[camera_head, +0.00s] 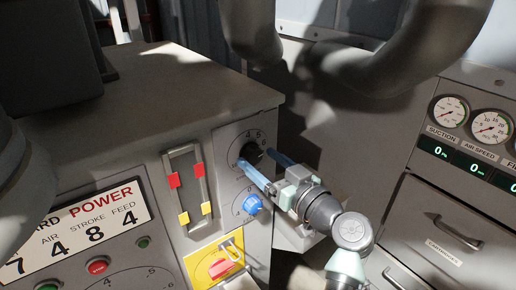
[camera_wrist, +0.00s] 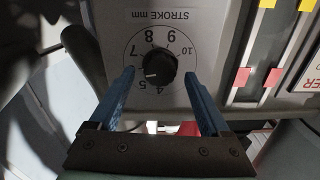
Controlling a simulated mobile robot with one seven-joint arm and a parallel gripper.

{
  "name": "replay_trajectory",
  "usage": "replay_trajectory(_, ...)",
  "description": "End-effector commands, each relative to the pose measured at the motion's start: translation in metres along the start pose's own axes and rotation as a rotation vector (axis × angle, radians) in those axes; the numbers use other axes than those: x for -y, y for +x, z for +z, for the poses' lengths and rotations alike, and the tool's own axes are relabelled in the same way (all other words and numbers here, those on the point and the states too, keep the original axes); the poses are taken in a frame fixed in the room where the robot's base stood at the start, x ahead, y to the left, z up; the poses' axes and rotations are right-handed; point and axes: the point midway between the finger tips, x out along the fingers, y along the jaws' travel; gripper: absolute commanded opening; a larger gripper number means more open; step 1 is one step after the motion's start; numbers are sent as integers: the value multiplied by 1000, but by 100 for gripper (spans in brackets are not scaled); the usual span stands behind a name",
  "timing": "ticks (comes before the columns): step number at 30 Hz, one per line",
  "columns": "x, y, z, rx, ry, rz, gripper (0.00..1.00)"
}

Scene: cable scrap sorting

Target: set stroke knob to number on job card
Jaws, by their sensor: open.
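The black stroke knob (camera_wrist: 160,66) sits on a round dial marked "STROKE mm" (camera_wrist: 150,15) in the wrist view. Its white pointer line points left and slightly down, to between 5 and 7; the 6 is not readable there. My gripper (camera_wrist: 159,76) is open, with one blue finger on each side of the knob; contact is not clear. The knob (camera_head: 254,152) is partly hidden behind my gripper (camera_head: 257,160) in the head view. The job card (camera_head: 85,225), cut off at the left, shows 7 4 8 4, with 8 under STROKE.
A blue knob (camera_head: 252,204) sits just below the stroke dial. Sliders with red and yellow handles (camera_head: 187,190) are to its left, and a red switch on a yellow plate (camera_head: 217,265) is lower. A gauge panel (camera_head: 475,120) and drawers (camera_head: 440,230) stand at right.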

Motion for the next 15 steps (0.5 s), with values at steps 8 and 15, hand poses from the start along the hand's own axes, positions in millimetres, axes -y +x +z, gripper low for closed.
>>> replay_trajectory(8,0,16,0,0,-1,-1,81)
replay_trajectory(15,0,16,0,0,-1,0,79)
